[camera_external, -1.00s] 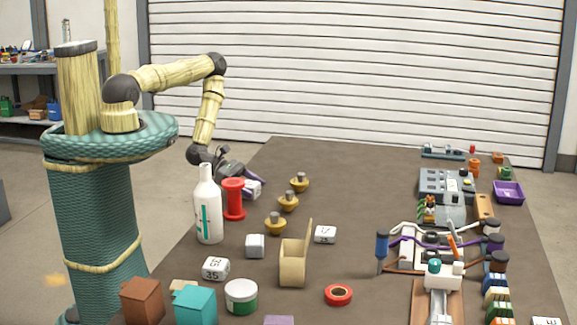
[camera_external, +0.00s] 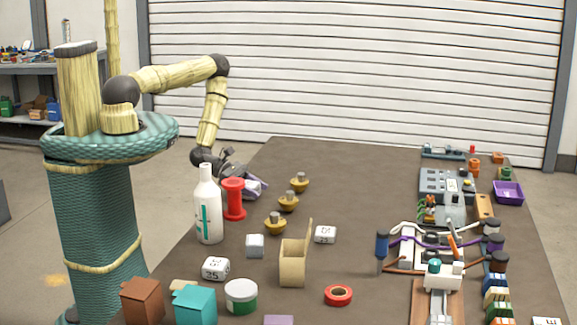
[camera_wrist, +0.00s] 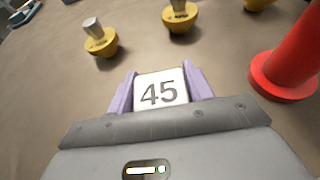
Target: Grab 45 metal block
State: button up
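The white metal block marked 45 (camera_wrist: 161,92) sits between the two purple fingers of my gripper (camera_wrist: 160,88) in the wrist view. The fingers are against its left and right sides, so my gripper is shut on it. In the external view my gripper (camera_external: 254,186) is low over the table behind the red spool (camera_external: 233,200), with the block (camera_external: 251,188) partly hidden by the fingers. I cannot tell whether the block touches the table.
The red spool (camera_wrist: 283,84) stands close on the right in the wrist view. Several yellow knobs (camera_wrist: 100,40) stand ahead. A white bottle (camera_external: 208,210), other numbered blocks (camera_external: 215,268) and a tan open box (camera_external: 293,264) are nearer the external camera.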

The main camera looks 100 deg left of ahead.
aim_at(255, 184)
jog(key=shift+r, duration=0.15)
jog(key=shift+c, duration=0.2)
notch_tip(255, 184, up, 10)
jog(key=shift+f, duration=0.1)
dwell(0.3)
